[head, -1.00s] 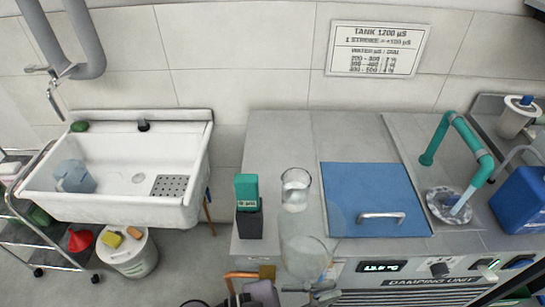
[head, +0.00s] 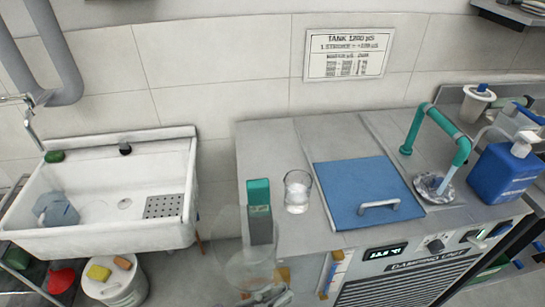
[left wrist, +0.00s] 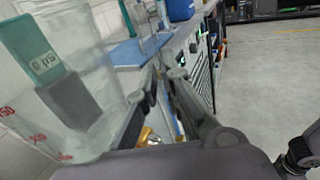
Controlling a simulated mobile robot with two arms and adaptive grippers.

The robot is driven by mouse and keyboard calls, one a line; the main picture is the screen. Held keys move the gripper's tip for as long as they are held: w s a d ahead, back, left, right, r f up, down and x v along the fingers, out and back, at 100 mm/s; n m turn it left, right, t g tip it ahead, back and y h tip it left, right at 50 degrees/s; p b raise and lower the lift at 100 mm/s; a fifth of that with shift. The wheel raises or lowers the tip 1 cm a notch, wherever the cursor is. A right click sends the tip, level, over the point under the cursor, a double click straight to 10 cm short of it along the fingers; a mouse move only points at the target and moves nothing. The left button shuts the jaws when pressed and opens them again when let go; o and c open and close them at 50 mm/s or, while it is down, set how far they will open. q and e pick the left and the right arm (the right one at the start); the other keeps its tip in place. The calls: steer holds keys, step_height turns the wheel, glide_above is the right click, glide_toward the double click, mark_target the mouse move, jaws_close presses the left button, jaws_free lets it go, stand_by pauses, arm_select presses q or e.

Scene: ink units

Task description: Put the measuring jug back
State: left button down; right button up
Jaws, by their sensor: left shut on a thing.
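The measuring jug (head: 240,262) is large and clear, and it shows faintly at the front left corner of the counter. My left gripper (head: 268,295) is shut on it, at the bottom of the head view. In the left wrist view the jug (left wrist: 95,125) fills the left side, with red marks on its wall, and the gripper fingers (left wrist: 165,95) are beside it. My right gripper is not in view.
A glass beaker (head: 298,193) stands beside the meter on the counter (head: 275,145). A blue lid (head: 365,178) lies right of it. The white sink (head: 100,240) at left holds a grey-blue vessel (head: 55,209). A bucket (head: 125,288) stands below.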

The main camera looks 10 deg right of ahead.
arm_select(q)
steer(key=w+a+n+t+y, duration=0.2)
steer(key=a+n+t+y, duration=0.1)
steer(key=a, duration=0.5)
steer(key=w+a+r+n+t+y, duration=0.1)
steer(key=w+a+n+t+y, duration=0.2)
steer(key=a+n+y, duration=0.2)
steer(key=w+a+r+n+t+y, duration=0.1)
steer(key=a+n+t+y, duration=0.3)
steer(key=a+y, duration=0.4)
steer(key=w+a+n, duration=0.1)
steer(key=a, duration=0.1)
steer(key=shift+w+a+r, duration=0.15)
steer(key=shift+a+r, duration=0.1)
steer(key=shift+a, duration=0.15)
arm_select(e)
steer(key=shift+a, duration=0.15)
